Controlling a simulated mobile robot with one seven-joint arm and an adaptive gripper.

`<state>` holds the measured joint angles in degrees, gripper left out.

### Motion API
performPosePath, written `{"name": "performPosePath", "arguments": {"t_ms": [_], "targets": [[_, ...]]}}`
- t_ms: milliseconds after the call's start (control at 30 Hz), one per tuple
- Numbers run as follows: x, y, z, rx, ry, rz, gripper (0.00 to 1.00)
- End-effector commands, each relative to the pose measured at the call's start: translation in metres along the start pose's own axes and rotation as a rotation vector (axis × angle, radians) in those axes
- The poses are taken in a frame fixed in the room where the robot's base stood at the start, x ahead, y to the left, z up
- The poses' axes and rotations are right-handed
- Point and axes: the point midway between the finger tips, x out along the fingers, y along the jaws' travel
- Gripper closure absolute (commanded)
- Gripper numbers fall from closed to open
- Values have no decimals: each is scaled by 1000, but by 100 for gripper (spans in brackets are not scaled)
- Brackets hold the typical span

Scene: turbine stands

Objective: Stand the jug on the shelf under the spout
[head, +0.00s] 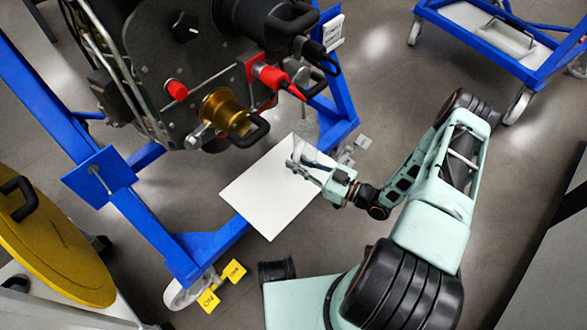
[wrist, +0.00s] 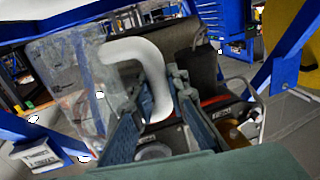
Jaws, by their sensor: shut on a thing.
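My gripper (head: 318,170) is shut on the white handle of the jug. In the wrist view the curved white handle (wrist: 152,66) stands between the two fingers, and the jug's clear body (wrist: 72,85) is to its left. In the head view the clear jug (head: 306,149) is faint and hard to make out. It shows over the upper right part of the white shelf (head: 262,200); I cannot tell whether it touches the shelf. A brass fitting (head: 224,108) sticks out of the machine, left of and above the shelf in the picture. I cannot tell whether it is the spout.
The machine hangs in a blue frame (head: 150,195) around the shelf. Red plugs (head: 273,77) and black cables stick out near the shelf's far side. A yellow disc (head: 50,245) stands at left, and a blue cart (head: 490,45) at upper right. Open floor lies between.

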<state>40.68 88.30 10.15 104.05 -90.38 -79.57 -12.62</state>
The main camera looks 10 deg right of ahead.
Motion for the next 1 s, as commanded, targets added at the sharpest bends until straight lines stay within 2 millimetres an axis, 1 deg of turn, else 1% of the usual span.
{"name": "performPosePath", "arguments": {"t_ms": [133, 200, 300, 333, 567, 733, 767, 800, 900, 1000], "targets": [[15, 0, 1, -1, 1, -1, 100], [12, 0, 19, 0, -1, 1, 100], [12, 0, 34, 0, 0, 1, 100], [12, 0, 36, -1, 1, 0, 100], [12, 0, 34, -2, 1, 0, 100], [12, 0, 38, -1, 1, 0, 100], [12, 0, 38, -1, 0, 0, 84], [12, 0, 38, -1, 0, 0, 79], [12, 0, 38, -1, 0, 0, 68], [12, 0, 38, -1, 0, 0, 68]]}}
